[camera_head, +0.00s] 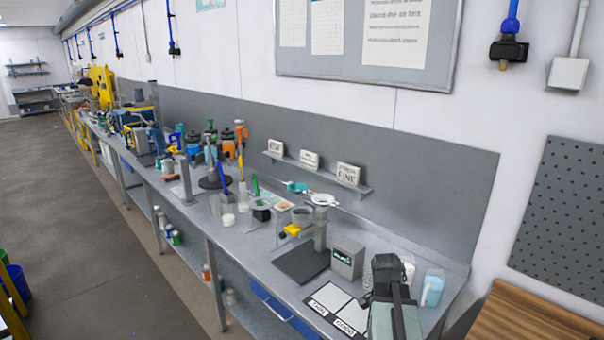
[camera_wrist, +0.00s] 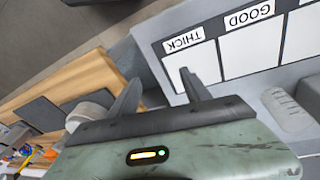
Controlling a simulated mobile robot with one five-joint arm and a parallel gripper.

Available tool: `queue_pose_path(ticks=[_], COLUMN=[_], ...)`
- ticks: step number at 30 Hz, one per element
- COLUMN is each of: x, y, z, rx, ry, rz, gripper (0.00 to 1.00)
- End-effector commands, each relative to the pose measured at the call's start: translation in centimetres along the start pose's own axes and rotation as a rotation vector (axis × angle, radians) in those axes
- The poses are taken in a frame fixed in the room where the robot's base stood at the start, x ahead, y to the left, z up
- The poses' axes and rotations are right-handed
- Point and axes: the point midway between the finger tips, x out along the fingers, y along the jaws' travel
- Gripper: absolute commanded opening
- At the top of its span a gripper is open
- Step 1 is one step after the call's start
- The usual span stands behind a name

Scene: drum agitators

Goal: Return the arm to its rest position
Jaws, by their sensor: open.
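My gripper (camera_wrist: 157,88) shows in the wrist view with its two dark fingers apart and nothing between them. Part of my arm (camera_head: 393,308), green-grey and black, shows at the lower right of the head view, over the front right end of the grey workbench (camera_head: 262,246). A sorting card (camera_head: 336,306) with white fields lies on the bench just left of the arm. In the wrist view the card (camera_wrist: 250,62) reads THICK and GOOD and lies beyond the fingers. The fingertips appear close to its edge; I cannot tell the height between them.
A grey box with a display (camera_head: 347,258) and a stand with a dark base (camera_head: 301,262) are left of my arm. A cup with light blue contents (camera_head: 432,289) is right of it. A wooden slatted surface (camera_head: 540,318) is at lower right. The floor (camera_head: 95,235) is open at left.

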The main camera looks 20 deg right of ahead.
Motion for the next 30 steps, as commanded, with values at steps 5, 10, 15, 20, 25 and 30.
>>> queue_pose_path(ticks=[5,10,15,20,25,30], x=[0.0,-0.7,-1.2,-1.4,-1.4,-1.4], y=[-9.0,-13.2,-14.3,-14.4,-14.4,-14.4], z=[13.5,25.6,31.9,32.8,32.7,32.6], rx=[-0.589,-1.087,-1.349,-1.395,-1.391,-1.389], ry=[-0.025,-0.036,-0.038,-0.038,-0.038,-0.038], rz=[-0.095,-0.175,-0.218,-0.226,-0.225,-0.225], gripper=[0.56,0.56,0.56,0.56,0.5,0.36])
